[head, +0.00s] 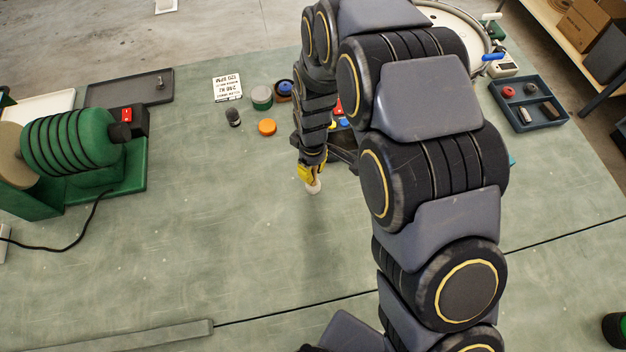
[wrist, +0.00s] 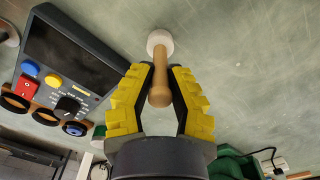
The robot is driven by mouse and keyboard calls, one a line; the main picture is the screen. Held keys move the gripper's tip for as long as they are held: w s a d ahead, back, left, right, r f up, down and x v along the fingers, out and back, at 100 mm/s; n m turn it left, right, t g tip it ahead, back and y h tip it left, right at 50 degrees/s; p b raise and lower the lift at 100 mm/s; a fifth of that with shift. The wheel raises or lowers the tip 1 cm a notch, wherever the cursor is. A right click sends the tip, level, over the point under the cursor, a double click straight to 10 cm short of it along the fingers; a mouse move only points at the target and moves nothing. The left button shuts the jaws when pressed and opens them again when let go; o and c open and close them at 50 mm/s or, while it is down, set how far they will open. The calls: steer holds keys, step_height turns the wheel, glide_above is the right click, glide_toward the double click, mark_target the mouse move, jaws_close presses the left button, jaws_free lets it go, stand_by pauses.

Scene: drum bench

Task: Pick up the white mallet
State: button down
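The white mallet has a round white head (wrist: 159,41) and a light wooden handle (wrist: 160,84). In the wrist view the handle lies between the two yellow-and-black fingers of my gripper (wrist: 161,70), its end pointing back toward the palm. The fingertips close in on both sides of the handle, with no clear gap. The head sticks out beyond the tips. In the head view my gripper (head: 309,173) points down over the bench, with the white mallet head (head: 314,188) just below it. I cannot tell whether the head touches the bench.
A dark control box (wrist: 64,55) with buttons and a knob stands close beside my gripper. Orange (head: 267,127) and green (head: 261,97) round pieces lie to the left. A green machine (head: 70,145) stands far left, a divided tray (head: 528,104) at right.

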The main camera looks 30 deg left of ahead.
steer(key=shift+r, duration=0.1)
steer(key=shift+r, duration=0.25)
step_height(320, 180, up, 3)
steer(key=shift+a+f, duration=0.1)
steer(key=shift+f, duration=0.1)
steer(key=s+d+r, duration=0.9)
steer(key=d, duration=0.1)
steer(key=shift+d+r, duration=0.3)
steer(key=shift+r, duration=0.05)
